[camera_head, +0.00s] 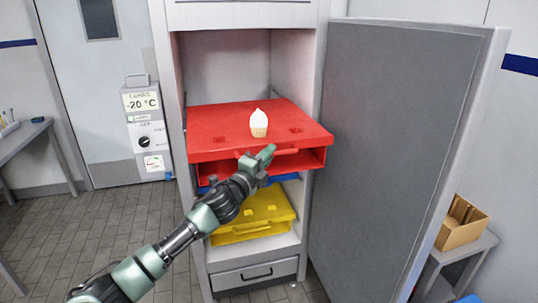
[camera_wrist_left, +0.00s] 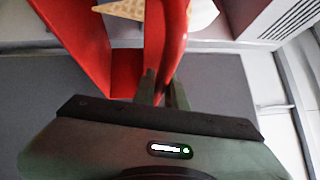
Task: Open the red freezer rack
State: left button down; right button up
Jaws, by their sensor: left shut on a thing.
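The red freezer rack (camera_head: 220,118) sticks out of the open freezer's front, above the other racks. Its front shows an open gap below the top plate. My left gripper (camera_head: 262,158) is at the rack's front and shut on its red handle (camera_head: 287,152). In the left wrist view, the handle (camera_wrist_left: 168,35) runs down between the fingers. A single cone with a white top (camera_head: 259,122) stands upright on the rack's top, and its waffle part (camera_wrist_left: 122,8) shows at the top of the wrist view. My right gripper is not in view.
A blue rack (camera_head: 289,178) and a yellow rack (camera_head: 250,207) sit below, the blue one mostly hidden. The grey freezer door (camera_head: 390,140) stands wide open at right. A cardboard box (camera_head: 460,228) rests on a side table. The floor at left is clear.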

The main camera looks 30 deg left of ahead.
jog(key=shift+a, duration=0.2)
pick_arm(q)
jog(key=c, duration=1.5)
grip_release()
jog(key=shift+a, duration=0.1)
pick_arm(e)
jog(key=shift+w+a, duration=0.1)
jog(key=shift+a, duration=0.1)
pick_arm(q)
jog(key=shift+o, duration=0.2)
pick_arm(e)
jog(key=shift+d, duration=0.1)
